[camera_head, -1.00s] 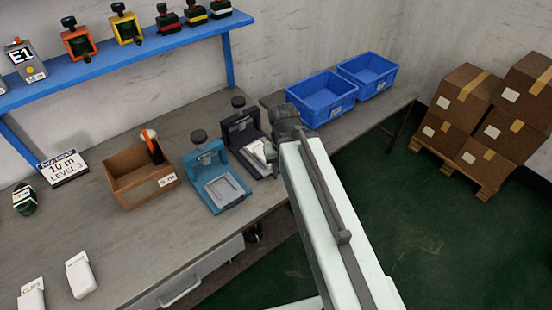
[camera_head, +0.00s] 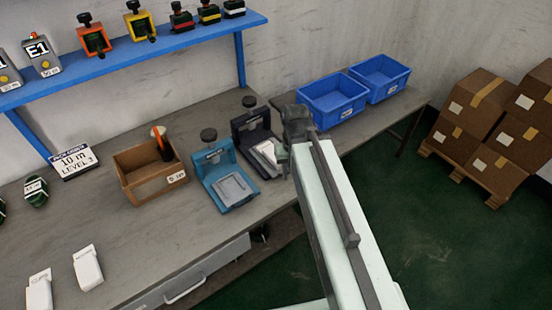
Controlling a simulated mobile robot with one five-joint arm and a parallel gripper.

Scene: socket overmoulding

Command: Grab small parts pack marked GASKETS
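Two small white packs lie on the grey bench at the lower left. The pack (camera_head: 87,268) on the right has a dark mark too small to read. The other pack (camera_head: 40,291), cut by the bottom edge, appears marked CLIPS. No GASKETS marking is legible in this view. My gripper (camera_head: 284,158) is at the far end of my arm, beside the dark clamp fixture (camera_head: 264,130) and well right of the packs. Its fingers are mostly hidden by the arm end, so its opening cannot be made out.
A teal clamp fixture (camera_head: 222,185), a wooden box (camera_head: 140,190) and a sign (camera_head: 74,163) stand on the bench. Blue bins (camera_head: 335,105) stand at the back right. A blue shelf (camera_head: 120,62) holds several clamp devices. Cartons (camera_head: 485,140) sit on a pallet. Bench around the packs is clear.

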